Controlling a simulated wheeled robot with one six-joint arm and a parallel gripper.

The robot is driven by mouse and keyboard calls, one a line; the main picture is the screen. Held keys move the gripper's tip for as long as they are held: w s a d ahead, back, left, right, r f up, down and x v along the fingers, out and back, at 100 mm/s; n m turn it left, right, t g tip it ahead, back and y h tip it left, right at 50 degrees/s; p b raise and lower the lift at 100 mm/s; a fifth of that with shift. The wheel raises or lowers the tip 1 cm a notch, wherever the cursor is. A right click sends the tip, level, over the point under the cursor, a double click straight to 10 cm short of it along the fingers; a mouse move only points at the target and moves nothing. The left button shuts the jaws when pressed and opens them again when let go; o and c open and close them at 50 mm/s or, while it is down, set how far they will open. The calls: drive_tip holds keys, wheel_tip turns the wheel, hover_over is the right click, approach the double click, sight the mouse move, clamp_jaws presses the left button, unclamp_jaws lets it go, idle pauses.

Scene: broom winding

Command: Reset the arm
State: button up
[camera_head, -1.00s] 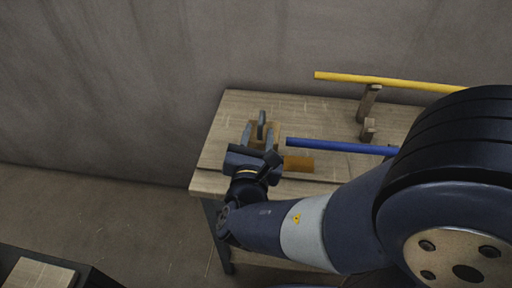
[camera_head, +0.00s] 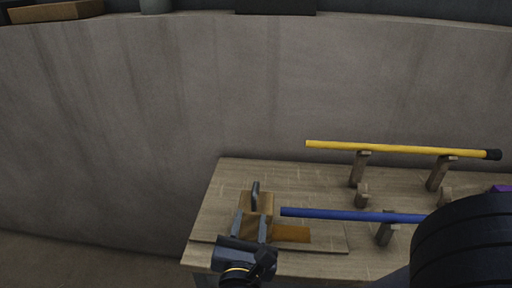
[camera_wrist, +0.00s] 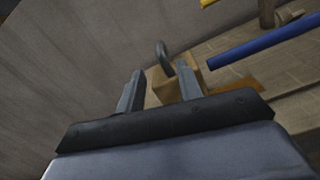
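My gripper (camera_head: 251,226) is over the front left part of the wooden table (camera_head: 215,217). In the wrist view the two fingers of my gripper (camera_wrist: 160,88) stand apart with nothing seen gripped between them. A brown wooden block (camera_head: 260,202) with a dark grey upright handle or loop (camera_head: 255,190) sits just beyond the fingertips. The block (camera_wrist: 165,86) also shows behind and between the fingers in the wrist view. Part of the block is hidden by the fingers, and I cannot tell whether they touch it.
A blue rod (camera_head: 340,214) and a yellow rod (camera_head: 400,149) with a black end rest on wooden stands (camera_head: 358,170) to the right. An orange-brown piece (camera_head: 291,233) lies beside the block. A grey wall (camera_head: 120,120) rises behind the table. My arm covers the lower right.

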sight(256, 186)
drive_tip(key=shift+w, duration=0.1)
drive_tip(key=w, duration=0.7)
drive_tip(key=w+d, duration=0.1)
drive_tip(key=w, duration=0.2)
drive_tip(key=shift+w, duration=0.2)
drive_tip(key=shift+w+a, duration=0.15)
drive_tip(key=shift+a, duration=0.25)
drive_tip(key=shift+d, duration=0.1)
